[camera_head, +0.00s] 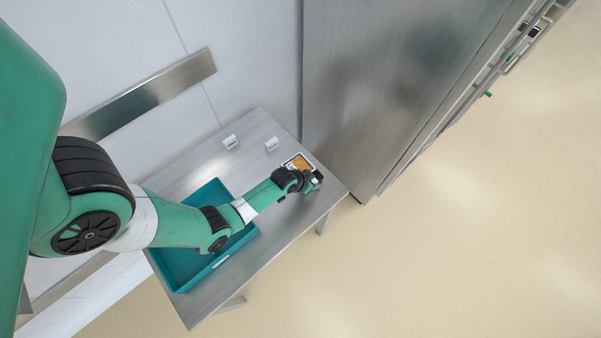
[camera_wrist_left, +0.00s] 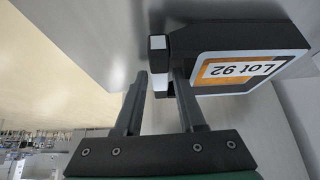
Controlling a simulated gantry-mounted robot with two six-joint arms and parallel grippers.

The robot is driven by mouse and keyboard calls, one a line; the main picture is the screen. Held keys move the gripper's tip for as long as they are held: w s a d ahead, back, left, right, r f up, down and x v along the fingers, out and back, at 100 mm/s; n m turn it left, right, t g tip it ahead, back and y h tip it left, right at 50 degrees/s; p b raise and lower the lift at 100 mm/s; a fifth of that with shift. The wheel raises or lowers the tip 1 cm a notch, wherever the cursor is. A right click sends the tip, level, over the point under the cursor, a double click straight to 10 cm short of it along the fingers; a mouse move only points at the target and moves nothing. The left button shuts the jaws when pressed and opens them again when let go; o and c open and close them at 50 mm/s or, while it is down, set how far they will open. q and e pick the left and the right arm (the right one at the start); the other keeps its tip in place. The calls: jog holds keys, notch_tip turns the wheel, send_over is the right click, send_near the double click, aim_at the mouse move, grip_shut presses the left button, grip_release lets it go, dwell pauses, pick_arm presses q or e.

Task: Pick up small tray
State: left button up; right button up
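The small tray is dark with a white-edged top and an orange "Lot 92" label. In the head view the small tray (camera_head: 298,162) is at the far right end of the steel bench. In the left wrist view the small tray (camera_wrist_left: 245,40) is close up, its label upside down. My left gripper (camera_head: 314,181) is at the tray's near right side. In the wrist view its fingers (camera_wrist_left: 159,78) stand apart, with a narrow dark, white-topped part of the tray between their tips. I cannot tell whether both fingers press on it. My right gripper is in neither view.
A teal bin (camera_head: 182,272) sits on the steel bench (camera_head: 290,232) under my left arm. Two small white blocks (camera_head: 231,142) (camera_head: 272,144) lie near the bench's back edge. A tall steel cabinet (camera_head: 370,80) stands just beyond the bench's right end. The floor in front is clear.

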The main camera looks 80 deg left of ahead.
pick_arm(q)
jog(key=shift+w+f, duration=0.1)
grip_shut()
dwell(0.4)
jog(key=shift+r+p, duration=0.45)
jog(key=shift+r, duration=0.1)
jog(key=r+p, duration=0.2)
jog(key=r, duration=0.1)
jog(key=shift+s+d+r, duration=0.2)
jog(key=s+d+r+p, duration=0.6)
jog(key=s+d+r, duration=0.1)
jog(key=d, duration=0.4)
jog(key=shift+s+r+p, duration=0.3)
jog(key=shift+r+p, duration=0.05)
jog(key=shift+r, duration=0.4)
